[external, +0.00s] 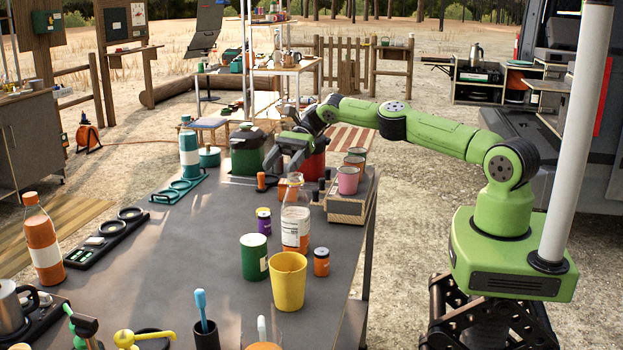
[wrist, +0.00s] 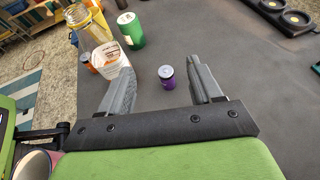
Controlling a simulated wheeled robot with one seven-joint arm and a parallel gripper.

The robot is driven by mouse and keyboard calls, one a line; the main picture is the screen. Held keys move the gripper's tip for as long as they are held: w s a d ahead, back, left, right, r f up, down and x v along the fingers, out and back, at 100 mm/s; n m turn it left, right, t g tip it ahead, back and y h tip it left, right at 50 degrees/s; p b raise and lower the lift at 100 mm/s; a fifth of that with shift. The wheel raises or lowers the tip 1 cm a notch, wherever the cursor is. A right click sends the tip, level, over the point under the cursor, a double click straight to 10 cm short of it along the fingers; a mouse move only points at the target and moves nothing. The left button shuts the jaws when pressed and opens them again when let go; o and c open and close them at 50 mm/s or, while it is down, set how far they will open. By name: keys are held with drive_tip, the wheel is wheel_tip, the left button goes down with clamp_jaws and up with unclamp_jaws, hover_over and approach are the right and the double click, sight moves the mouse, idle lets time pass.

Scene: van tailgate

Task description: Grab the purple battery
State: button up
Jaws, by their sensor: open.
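The purple battery (external: 264,221) is a small upright purple cylinder with a pale top, standing on the grey table behind the green can. In the wrist view the purple battery (wrist: 166,77) shows between my two fingers, nearer the middle than either finger. My gripper (external: 285,162) is open and empty, above the far part of the table, beyond the battery. Its grey fingers frame the battery in the wrist view (wrist: 161,66) without visibly touching it. The height of the fingers above the battery is hard to tell.
A clear bottle with a white label (external: 296,228) stands close to the battery's right. A green can (external: 254,258), yellow cup (external: 287,284) and orange battery (external: 321,262) stand nearer the camera. A wooden box (external: 347,210) is at the right edge. The table left of the battery is clear.

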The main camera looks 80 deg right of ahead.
drive_tip(key=b, duration=0.1)
approach(265, 223)
drive_tip(key=x, duration=0.3)
drive_tip(key=w+x, duration=0.1)
drive_tip(key=x, duration=0.2)
drive_tip(key=shift+a+p, duration=0.1)
drive_tip(key=shift+p, duration=0.25)
drive_tip(key=shift+r, duration=0.1)
drive_tip(key=shift+c, duration=0.4)
